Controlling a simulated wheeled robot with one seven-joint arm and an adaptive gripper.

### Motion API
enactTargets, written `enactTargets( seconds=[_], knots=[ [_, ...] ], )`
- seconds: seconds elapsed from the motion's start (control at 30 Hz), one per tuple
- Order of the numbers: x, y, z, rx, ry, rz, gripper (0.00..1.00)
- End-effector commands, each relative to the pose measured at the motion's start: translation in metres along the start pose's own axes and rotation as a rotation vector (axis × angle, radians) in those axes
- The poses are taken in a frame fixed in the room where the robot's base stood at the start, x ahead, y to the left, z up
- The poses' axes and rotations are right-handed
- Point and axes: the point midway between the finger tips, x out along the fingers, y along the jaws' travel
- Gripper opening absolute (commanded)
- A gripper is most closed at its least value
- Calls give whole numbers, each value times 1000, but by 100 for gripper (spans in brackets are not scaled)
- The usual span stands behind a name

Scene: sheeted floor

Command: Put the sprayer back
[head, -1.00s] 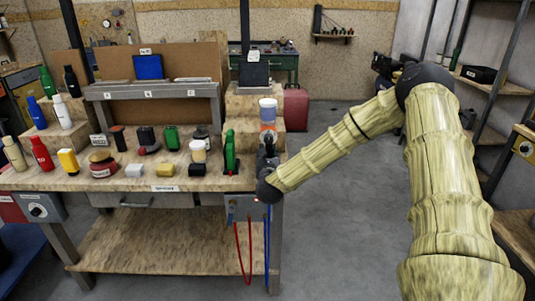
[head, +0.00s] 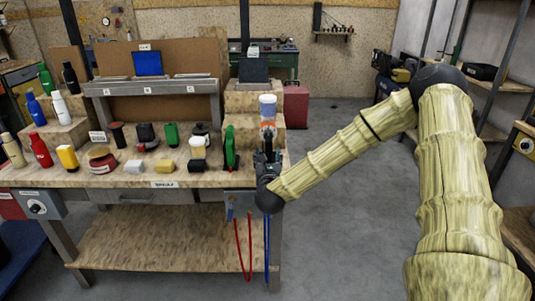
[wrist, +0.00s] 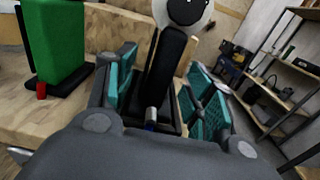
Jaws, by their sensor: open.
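I cannot tell for sure which thing is the sprayer. A white and blue cylinder with an orange part below it (head: 267,105) stands upright at the right end of the workbench, just beyond my gripper (head: 267,157). In the wrist view, my gripper (wrist: 161,64) is open, its teal-padded fingers on either side of a dark upright part (wrist: 165,75) with a round white end above. Whether the fingers touch it is unclear. A green block-shaped thing with a dark base and red tip (head: 231,147) stands left of my gripper; it shows in the wrist view too (wrist: 56,40).
The wooden workbench (head: 215,178) holds several bottles, jars and small boxes to the left. Wooden steps (head: 240,98) rise behind the green thing. A red case (head: 296,106) stands on the floor behind. The floor right of the bench (head: 345,235) is clear; shelves line the right wall.

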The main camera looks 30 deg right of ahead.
Motion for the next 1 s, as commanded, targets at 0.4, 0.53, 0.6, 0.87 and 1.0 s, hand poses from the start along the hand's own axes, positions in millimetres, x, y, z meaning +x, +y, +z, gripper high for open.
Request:
enactTargets(
  seconds=[0.4,0.53,0.6,0.87,1.0],
  knots=[
    [-56,0,0,0,0,0,53],
    [-63,5,-6,-37,11,17,53],
    [-70,15,-19,-113,35,52,53],
    [-130,73,-119,-689,168,344,53],
    [-177,92,-178,-1026,207,547,53]
  ],
)
